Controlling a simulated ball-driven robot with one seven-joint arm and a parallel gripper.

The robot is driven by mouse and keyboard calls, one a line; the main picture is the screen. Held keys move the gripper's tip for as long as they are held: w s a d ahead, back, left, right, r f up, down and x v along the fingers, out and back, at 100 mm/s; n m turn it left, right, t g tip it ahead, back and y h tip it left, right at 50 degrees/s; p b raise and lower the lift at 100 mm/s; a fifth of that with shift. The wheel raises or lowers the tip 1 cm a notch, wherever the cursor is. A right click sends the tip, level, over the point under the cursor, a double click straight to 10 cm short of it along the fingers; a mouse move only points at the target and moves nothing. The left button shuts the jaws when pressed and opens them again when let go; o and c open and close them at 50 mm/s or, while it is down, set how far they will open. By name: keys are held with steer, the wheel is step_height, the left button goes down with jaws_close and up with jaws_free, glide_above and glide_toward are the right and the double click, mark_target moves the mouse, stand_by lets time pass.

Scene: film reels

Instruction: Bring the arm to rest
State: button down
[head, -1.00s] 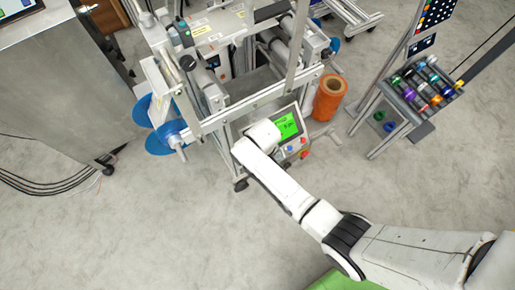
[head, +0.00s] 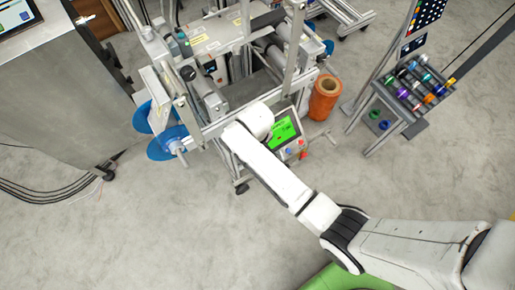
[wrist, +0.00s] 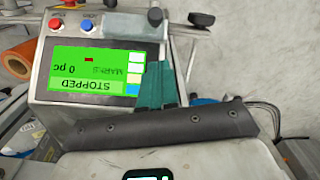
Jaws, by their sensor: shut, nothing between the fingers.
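My arm (head: 270,170) reaches from the lower right to the machine's control panel in the head view. Its wrist end covers part of the panel, and my gripper's fingers are hidden there. In the wrist view my gripper (wrist: 156,72) shows as teal fingers, close together with nothing seen between them. They stand in front of the right part of the panel's green screen (wrist: 85,70); I cannot tell whether they touch it. The screen appears upside down and reads STOPPED and 0 pc. The screen also shows in the head view (head: 285,131).
The reel machine (head: 215,118) with blue discs (head: 168,143) stands ahead. A red button (wrist: 56,24) and a blue button (wrist: 87,25) sit on the panel. An orange roll (head: 325,97) and a rack of coloured spools (head: 421,82) are right. Floor at lower left is clear.

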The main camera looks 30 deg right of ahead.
steer(key=shift+w+r, duration=0.1)
steer(key=shift+r, duration=1.9)
steer(key=s+d+r+m, duration=0.2)
steer(key=s+d+r, duration=0.2)
steer(key=s, duration=0.6)
steer(key=s+d+r+m+t, duration=0.1)
steer(key=s+d+r, duration=0.3)
steer(key=s, duration=0.6)
steer(key=shift+s+d+r+m, duration=0.2)
steer(key=shift+r+m, duration=0.1)
steer(key=shift+m, duration=0.1)
